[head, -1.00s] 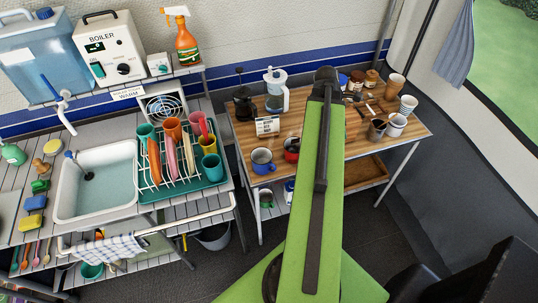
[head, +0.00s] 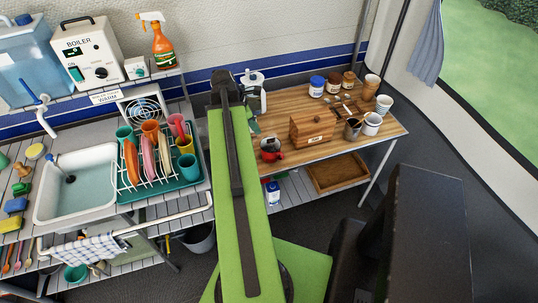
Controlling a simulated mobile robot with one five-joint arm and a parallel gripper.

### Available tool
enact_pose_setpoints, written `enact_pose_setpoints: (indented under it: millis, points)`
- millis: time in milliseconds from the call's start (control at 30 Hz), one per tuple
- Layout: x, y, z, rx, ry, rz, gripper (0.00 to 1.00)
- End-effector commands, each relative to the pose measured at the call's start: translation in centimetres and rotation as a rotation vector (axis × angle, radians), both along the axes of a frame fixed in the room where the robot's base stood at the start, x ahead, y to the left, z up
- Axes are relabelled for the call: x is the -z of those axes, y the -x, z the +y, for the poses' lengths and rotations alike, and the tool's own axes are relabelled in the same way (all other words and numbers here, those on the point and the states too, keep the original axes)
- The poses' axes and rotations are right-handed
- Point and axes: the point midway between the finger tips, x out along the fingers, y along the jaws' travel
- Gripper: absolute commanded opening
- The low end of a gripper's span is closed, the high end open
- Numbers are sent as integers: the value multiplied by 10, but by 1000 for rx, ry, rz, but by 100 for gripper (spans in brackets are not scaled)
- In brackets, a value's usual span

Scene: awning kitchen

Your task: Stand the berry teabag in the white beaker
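A white cup (head: 371,124) stands near the right end of the wooden table and looks like the white beaker. Its inside is too small to read. I cannot pick out the berry teabag in this view. A brown wooden box (head: 310,131) with a small label stands mid-table, but its contents are hidden. My green arm rises through the middle of the view and covers the table's left end. My gripper's fingers do not show.
A dark metal cup (head: 353,128), a striped cup (head: 383,104) and a tan cup (head: 372,82) stand close around the white one. Jars (head: 333,82) line the back. A dish rack (head: 160,185) and sink (head: 75,185) are left.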

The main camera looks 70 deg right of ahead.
Motion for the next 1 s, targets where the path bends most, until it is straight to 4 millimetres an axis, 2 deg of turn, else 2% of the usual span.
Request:
enact_pose_setpoints:
  millis: [167, 500, 600, 867, 1000]
  points:
    - [23, 7, -5, 4, 0, 0, 16]
    - [96, 29, -24, 6, 1, -1, 16]
    - [112, 35, -29, 5, 0, 0, 16]
    - [116, 39, -32, 5, 0, 0, 16]
    - [135, 42, -35, 5, 0, 0, 16]
